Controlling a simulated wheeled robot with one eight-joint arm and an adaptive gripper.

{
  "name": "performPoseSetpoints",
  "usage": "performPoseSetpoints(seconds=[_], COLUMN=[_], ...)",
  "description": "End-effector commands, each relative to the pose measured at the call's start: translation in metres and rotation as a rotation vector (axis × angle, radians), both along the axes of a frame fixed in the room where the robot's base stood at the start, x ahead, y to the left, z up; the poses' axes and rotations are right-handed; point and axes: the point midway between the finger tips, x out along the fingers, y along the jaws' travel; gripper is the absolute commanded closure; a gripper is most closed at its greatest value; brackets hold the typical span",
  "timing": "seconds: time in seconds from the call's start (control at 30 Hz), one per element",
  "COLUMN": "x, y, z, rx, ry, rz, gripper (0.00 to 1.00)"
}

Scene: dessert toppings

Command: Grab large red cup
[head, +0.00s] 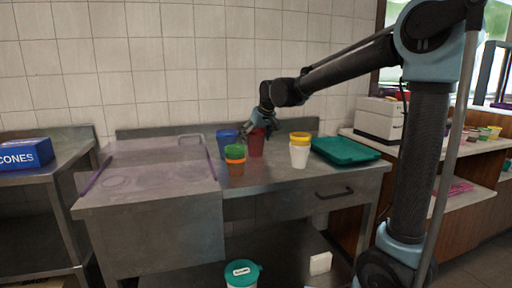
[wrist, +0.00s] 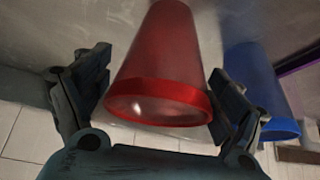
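The large red cup (head: 256,146) stands on the metal counter near the back wall, among other cups. In the wrist view the red cup (wrist: 163,65) lies between the two fingers, its bright red rim towards my palm. My gripper (head: 262,118) is at the top of the cup in the head view. In the wrist view my gripper (wrist: 150,95) is open, one finger on each side of the cup. The left finger is apart from the cup; the right finger is very close to its rim, and I cannot tell whether it touches.
A blue cup (head: 227,144) stands left of the red cup, also in the wrist view (wrist: 258,85). Green (head: 235,152) and orange (head: 236,167) cups stand in front. Yellow (head: 300,138) and white (head: 299,156) cups and a green tray (head: 345,150) are to the right.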

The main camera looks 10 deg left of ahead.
Motion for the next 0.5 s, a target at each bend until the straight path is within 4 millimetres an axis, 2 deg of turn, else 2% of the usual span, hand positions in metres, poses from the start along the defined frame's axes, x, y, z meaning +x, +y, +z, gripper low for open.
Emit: performPoseSetpoints(seconds=[0.03,0.1,0.5], x=[-0.0001,-0.0008,-0.0008], y=[0.0002,0.0015,0.0005], z=[0.0001,0.0,0.0003], rx=[0.0,0.0,-0.001], ry=[0.0,0.0,0.0], rz=[0.0,0.001,0.002], gripper=[0.37,0.47,0.48])
